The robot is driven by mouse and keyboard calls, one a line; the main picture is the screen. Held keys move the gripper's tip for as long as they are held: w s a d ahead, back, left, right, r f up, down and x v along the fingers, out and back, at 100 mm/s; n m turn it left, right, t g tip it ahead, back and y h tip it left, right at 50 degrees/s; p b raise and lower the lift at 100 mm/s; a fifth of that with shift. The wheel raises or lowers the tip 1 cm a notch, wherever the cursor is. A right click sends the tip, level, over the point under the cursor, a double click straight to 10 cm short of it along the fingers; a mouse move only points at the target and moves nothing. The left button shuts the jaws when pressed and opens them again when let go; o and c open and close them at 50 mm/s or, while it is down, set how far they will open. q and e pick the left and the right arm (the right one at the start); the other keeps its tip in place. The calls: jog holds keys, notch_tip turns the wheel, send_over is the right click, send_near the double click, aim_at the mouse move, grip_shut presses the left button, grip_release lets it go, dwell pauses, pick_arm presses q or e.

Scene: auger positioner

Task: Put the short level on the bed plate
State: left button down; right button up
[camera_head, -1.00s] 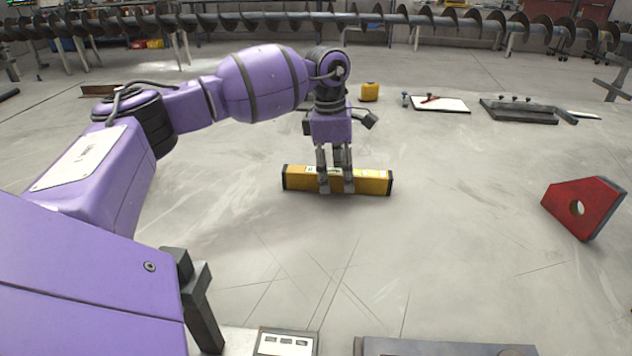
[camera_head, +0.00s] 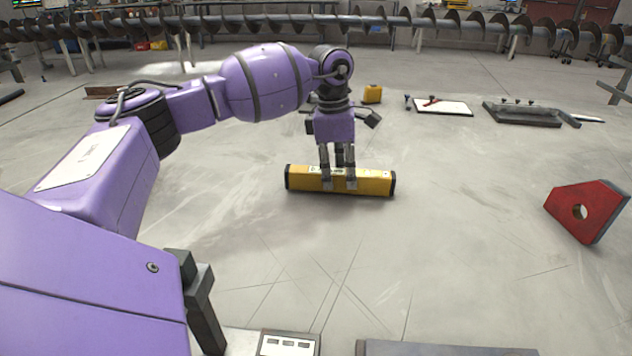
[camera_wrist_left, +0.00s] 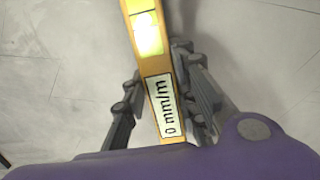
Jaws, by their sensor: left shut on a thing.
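The short level (camera_head: 306,180) is a yellow bar with black end caps, lying crosswise in the middle of the head view. My left gripper (camera_head: 339,183) comes down from above and is shut on the level near its middle, a finger on each side. In the left wrist view the level (camera_wrist_left: 147,62) runs between the fingers, with a lit vial and a "mm/m" label showing. I cannot tell whether it touches the floor. A dark grey flat plate (camera_head: 445,348) is cut off at the bottom edge; I cannot tell if it is the bed plate. My right gripper is out of view.
A red block with a hole (camera_head: 586,211) stands at right. A dark plate with knobs (camera_head: 522,114), a white board (camera_head: 445,107) and a small yellow case (camera_head: 372,94) lie farther back. A long auger (camera_head: 300,22) spans the background. The floor around the level is clear.

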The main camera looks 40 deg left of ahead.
aim_at(342, 171)
pick_arm(q)
notch_tip(342, 171, up, 3)
jog(key=shift+w, duration=0.1)
jog(key=s+d+r+p, duration=0.1)
jog(key=s+d+r, duration=0.6)
jog(key=s, duration=0.5)
notch_tip(342, 171, up, 2)
jog(key=shift+d+r+p, duration=0.25)
jog(key=shift+p, duration=0.15)
